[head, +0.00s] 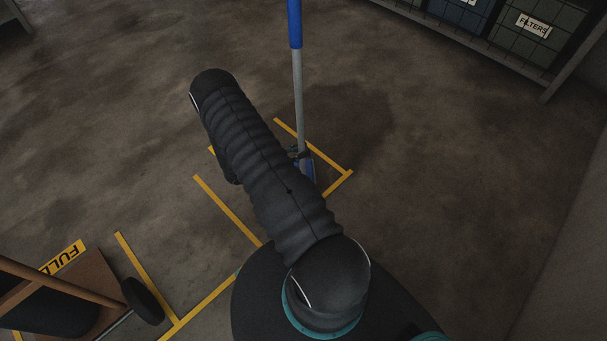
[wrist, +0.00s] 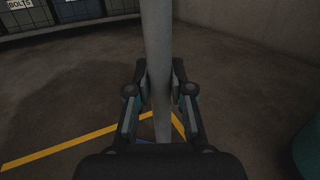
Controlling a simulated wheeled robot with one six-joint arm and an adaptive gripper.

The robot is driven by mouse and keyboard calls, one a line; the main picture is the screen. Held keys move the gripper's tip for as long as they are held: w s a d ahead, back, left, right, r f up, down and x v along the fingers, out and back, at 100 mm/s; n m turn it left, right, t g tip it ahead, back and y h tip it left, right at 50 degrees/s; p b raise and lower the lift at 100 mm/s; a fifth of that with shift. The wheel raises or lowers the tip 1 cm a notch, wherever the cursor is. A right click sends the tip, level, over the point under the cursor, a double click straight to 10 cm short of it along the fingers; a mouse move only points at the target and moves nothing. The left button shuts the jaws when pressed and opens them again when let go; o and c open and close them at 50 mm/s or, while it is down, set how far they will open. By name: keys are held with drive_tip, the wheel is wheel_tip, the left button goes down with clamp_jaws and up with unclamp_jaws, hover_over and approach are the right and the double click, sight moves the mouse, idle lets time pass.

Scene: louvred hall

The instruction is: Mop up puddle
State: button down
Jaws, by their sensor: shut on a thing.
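A mop with a grey pole (head: 298,95) and a blue upper grip (head: 294,22) stands upright ahead of me. A blue part (head: 308,168) shows at its lower end, mostly hidden behind my arm. In the wrist view the pole (wrist: 157,40) runs between the fingers of my gripper (wrist: 159,85), which is shut on it. In the head view my arm hides most of the gripper. A darker patch of floor (head: 360,125) lies right of the mop; I cannot tell whether it is the puddle, a stain or shadow.
Yellow floor lines (head: 225,210) mark bays around the mop. A wheeled wooden cart (head: 95,290) stands at lower left, by a "FULL" floor label (head: 62,257). A rack with bins (head: 535,30) stands at upper right, near a wall (head: 570,240). Open floor (head: 110,110) lies to the left.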

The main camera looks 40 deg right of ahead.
drive_tip(key=w+r+b+v, duration=0.1)
drive_tip(key=b+v, duration=0.2)
drive_tip(key=v, duration=0.7)
drive_tip(key=shift+w+d+f, duration=0.15)
drive_tip(key=shift+w+d, duration=0.05)
drive_tip(key=shift+w, duration=0.05)
drive_tip(key=f+x, duration=0.2)
drive_tip(key=x, duration=2)
drive_tip(key=shift+s+r, duration=0.2)
drive_tip(key=shift+s, duration=0.1)
drive_tip(key=s+r+b+v, duration=0.1)
drive_tip(key=v, duration=1)
drive_tip(key=s+a+r+b+v, duration=0.1)
drive_tip(key=b+v, duration=0.1)
drive_tip(key=v, duration=0.9)
drive_tip(key=shift+a+f, duration=0.3)
drive_tip(key=shift+f, duration=0.1)
